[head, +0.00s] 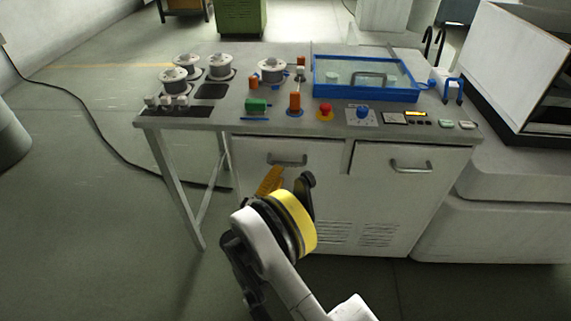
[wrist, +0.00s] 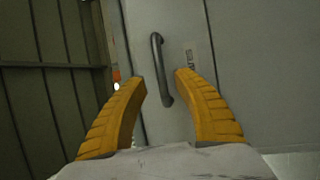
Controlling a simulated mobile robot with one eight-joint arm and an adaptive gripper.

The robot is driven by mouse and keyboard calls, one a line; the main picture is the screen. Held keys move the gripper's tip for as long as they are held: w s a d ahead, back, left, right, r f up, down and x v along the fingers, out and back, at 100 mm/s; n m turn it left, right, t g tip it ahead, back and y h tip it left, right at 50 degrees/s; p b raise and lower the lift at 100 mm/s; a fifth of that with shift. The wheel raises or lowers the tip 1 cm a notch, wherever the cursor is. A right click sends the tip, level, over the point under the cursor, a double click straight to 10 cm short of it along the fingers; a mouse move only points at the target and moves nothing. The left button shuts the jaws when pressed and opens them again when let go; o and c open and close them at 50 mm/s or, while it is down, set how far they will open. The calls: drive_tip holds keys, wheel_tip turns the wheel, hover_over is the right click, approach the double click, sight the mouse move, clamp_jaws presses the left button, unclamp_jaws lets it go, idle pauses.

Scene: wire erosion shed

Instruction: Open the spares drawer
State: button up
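The left drawer front (head: 255,147) in the bench is closed, with a grey bar handle (head: 288,160) across it. My gripper (head: 285,180) is just below and in front of this handle in the head view. Its yellow fingers (wrist: 160,80) are open in the wrist view, one on each side of the handle's lower end. They show no contact, and I cannot tell how deep the handle sits between them.
A second closed front with a handle (head: 410,167) is to the right, above vents. The bench top (head: 215,115) carries spools, an emergency stop (head: 325,112) and a blue-framed tray (head: 365,96). A white machine (head: 515,190) stands at right; the floor left of the bench is open.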

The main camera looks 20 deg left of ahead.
sight(285, 163)
drive_tip(key=b+x, duration=0.1)
drive_tip(key=x, duration=0.4)
drive_tip(key=shift+w, duration=0.15)
clamp_jaws()
drive_tip(key=shift+f, duration=0.1)
